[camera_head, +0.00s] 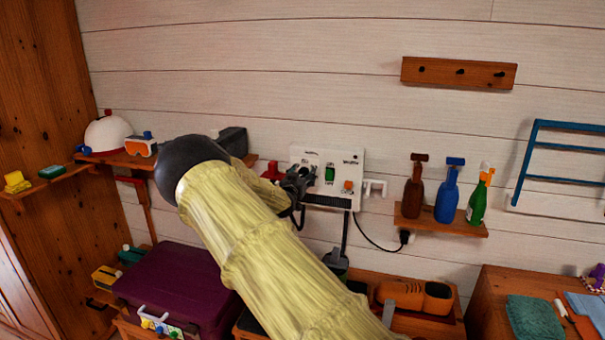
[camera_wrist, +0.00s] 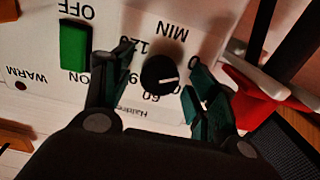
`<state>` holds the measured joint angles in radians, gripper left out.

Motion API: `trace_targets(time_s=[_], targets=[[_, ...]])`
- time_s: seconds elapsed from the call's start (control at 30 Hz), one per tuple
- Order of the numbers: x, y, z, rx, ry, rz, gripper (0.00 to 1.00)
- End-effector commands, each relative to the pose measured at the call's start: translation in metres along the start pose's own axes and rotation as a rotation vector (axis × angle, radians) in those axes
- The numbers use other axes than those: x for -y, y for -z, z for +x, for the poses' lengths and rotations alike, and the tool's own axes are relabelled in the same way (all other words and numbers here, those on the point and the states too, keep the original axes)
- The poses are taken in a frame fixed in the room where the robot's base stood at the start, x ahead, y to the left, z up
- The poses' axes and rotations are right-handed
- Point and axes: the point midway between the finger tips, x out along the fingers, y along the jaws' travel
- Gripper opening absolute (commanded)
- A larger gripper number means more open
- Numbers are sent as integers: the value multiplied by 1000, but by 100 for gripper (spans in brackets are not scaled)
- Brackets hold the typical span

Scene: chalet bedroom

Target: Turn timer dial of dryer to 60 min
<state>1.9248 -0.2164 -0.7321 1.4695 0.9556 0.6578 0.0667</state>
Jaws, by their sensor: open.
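The white dryer panel (camera_head: 352,163) is on the wall. In the wrist view the panel appears upside down, and the round black timer dial (camera_wrist: 158,75) shows near its middle. The dial's white mark points to the right in that picture. The number 60 is printed just below the dial. My gripper (camera_wrist: 161,67) is open, with one finger on each side of the dial. Some of the scale is hidden by the fingers; I cannot tell if they touch the dial. In the head view my gripper (camera_head: 297,184) is at the panel's left part.
A green switch (camera_head: 330,173) and an orange knob (camera_head: 348,185) are on the panel. White hooks (camera_head: 375,187) are to its right. A shelf with bottles (camera_head: 446,204) is farther right. A purple case (camera_head: 175,285) and an orange shoe (camera_head: 415,295) lie below.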

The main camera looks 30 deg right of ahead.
Motion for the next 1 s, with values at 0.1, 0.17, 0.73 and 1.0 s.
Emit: trace_targets(time_s=[0.1, 0.17, 0.73, 1.0], targets=[[0, 0, 3, 0, 0, -1, 58], [0, 0, 4, 0, 1, -1, 58], [0, 0, 3, 0, 1, 0, 12], [0, -3, 4, -1, 0, 55, 12]])
